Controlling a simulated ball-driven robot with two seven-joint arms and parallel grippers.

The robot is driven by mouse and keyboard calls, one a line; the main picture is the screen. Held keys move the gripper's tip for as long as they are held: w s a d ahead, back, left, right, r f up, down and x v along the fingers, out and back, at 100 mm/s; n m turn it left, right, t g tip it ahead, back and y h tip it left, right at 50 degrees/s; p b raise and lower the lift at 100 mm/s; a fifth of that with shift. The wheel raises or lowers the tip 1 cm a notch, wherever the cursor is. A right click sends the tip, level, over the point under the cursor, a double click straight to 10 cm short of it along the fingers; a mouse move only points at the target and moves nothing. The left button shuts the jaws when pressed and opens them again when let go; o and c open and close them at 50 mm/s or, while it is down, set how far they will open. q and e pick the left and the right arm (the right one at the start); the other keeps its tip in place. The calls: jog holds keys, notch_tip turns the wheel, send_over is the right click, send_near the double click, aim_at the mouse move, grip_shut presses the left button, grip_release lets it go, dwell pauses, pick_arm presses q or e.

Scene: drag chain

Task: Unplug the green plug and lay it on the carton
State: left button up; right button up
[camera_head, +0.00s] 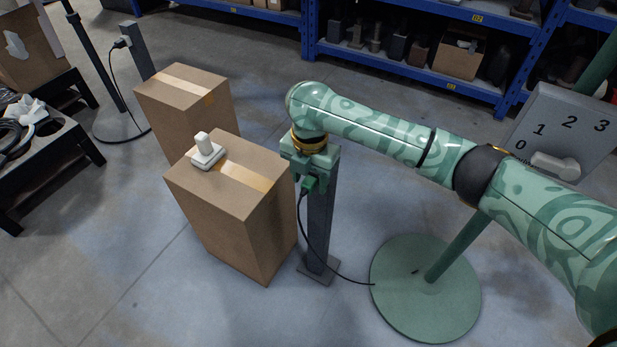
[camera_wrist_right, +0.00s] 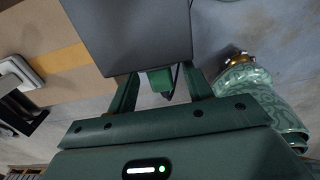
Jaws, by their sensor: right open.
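The green plug (camera_head: 309,185) sits at the upper side of a grey post (camera_head: 319,225), with a black cable hanging from it. My right gripper (camera_head: 312,168) is open at the top of this post, just above the plug. In the right wrist view the green plug (camera_wrist_right: 160,82) shows between the two open fingers (camera_wrist_right: 163,88), with a gap on each side. The grey post (camera_wrist_right: 130,35) hides part of the plug and fingertips there. The carton (camera_head: 230,215) stands just left of the post, with tape across its top. My left gripper is not in view.
A white piece with an upright knob (camera_head: 207,152) occupies the carton top's back left. A second carton (camera_head: 185,100) stands behind. The cable runs to a round green base (camera_head: 425,310). A numbered panel (camera_head: 575,125) stands right. Floor in front is clear.

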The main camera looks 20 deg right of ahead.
aim_at(303, 192)
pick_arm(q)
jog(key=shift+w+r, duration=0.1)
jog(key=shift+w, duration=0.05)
pick_arm(e)
grip_shut()
jog(key=shift+s+a+r+p, duration=0.1)
jog(key=shift+s+a+p, duration=0.65)
jog(key=shift+a+p, duration=0.35)
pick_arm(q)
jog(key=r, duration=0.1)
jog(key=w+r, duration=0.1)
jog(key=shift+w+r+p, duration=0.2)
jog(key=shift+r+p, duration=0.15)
pick_arm(e)
jog(key=shift+s+a, duration=0.1)
jog(key=shift+s, duration=0.1)
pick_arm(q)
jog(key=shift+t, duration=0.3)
